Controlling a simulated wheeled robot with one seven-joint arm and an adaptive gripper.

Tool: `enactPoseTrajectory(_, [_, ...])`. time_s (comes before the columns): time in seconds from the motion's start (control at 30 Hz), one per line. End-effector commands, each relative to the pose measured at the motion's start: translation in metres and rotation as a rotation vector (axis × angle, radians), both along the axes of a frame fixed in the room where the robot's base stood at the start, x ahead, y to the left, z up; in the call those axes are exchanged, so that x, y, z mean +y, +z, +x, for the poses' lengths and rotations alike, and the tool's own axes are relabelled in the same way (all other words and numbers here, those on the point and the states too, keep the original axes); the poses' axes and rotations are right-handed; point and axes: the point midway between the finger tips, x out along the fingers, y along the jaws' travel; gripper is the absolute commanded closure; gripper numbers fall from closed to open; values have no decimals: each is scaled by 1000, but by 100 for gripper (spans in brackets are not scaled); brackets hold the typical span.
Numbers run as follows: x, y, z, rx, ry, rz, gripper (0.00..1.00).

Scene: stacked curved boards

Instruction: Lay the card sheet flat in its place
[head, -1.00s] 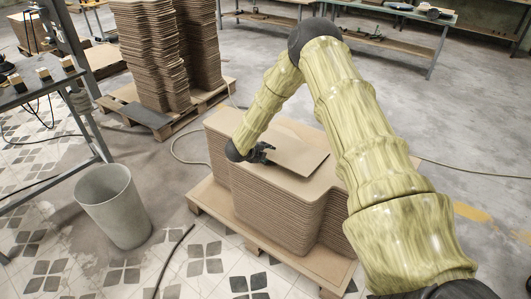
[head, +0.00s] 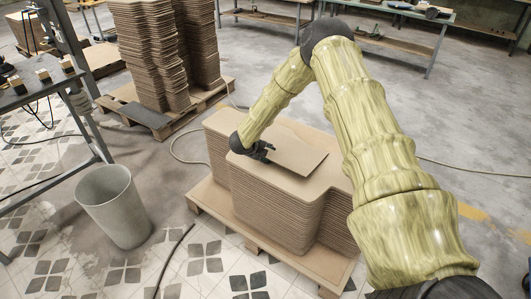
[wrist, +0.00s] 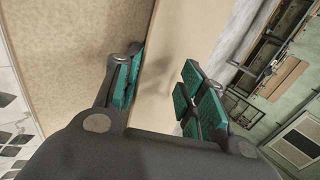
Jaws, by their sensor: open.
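The card sheet (head: 300,152) is a thin brown rectangle on top of the stack of curved boards (head: 275,205). It lies at an angle to the stack's edges, and a narrow dark line shows along its near edge. My gripper (head: 266,152) is at the sheet's left end, low over the stack. In the wrist view, my gripper (wrist: 160,90) is open, with green pads on both sides of the pale sheet (wrist: 175,50). The left finger is by the sheet's edge, beside the stack top (wrist: 75,50); the right finger is apart from it. Contact cannot be told.
The stack stands on a wooden pallet (head: 205,197). A grey bin (head: 115,207) stands to its left, near a metal table (head: 40,92). Taller board stacks (head: 150,55) stand on another pallet behind. Cables lie on the floor. Open floor is at the right.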

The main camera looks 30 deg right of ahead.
Motion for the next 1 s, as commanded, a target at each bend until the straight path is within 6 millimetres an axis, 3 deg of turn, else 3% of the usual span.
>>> enactPoseTrajectory(1.0, [-5,1,2,52,1,131,60])
